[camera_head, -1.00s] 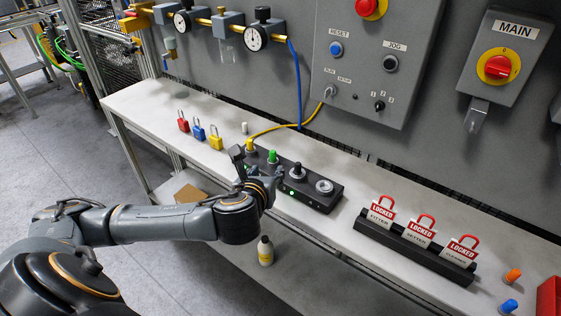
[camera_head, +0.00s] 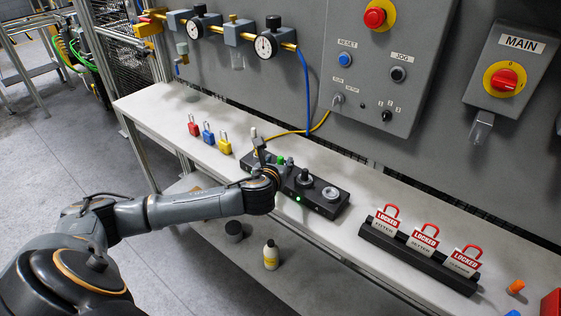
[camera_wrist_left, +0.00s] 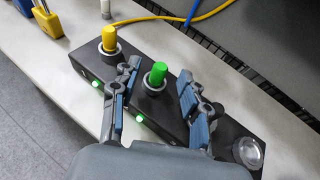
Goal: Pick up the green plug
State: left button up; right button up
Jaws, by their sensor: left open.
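The green plug (camera_wrist_left: 158,73) stands upright in a socket of the black socket box (camera_wrist_left: 181,105), seen in the left wrist view. My left gripper (camera_wrist_left: 159,88) is open, with one finger on each side of the green plug and a gap to it. In the head view my left gripper (camera_head: 272,162) is over the box and the green plug (camera_head: 281,159) shows only in part behind it. A yellow plug (camera_wrist_left: 109,38) with a yellow cable sits in the neighbouring socket. My right gripper is not in view.
Red, blue and yellow padlocks (camera_head: 208,134) stand left on the white bench. A rack with several locked tags (camera_head: 417,258) stands to the right. A white cylinder (camera_wrist_left: 106,8) stands behind the box. A bottle (camera_head: 271,256) is below the bench's front edge.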

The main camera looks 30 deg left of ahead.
pick_arm(q)
jog(key=shift+x, duration=1.05)
grip_shut()
jog(key=shift+r, duration=0.1)
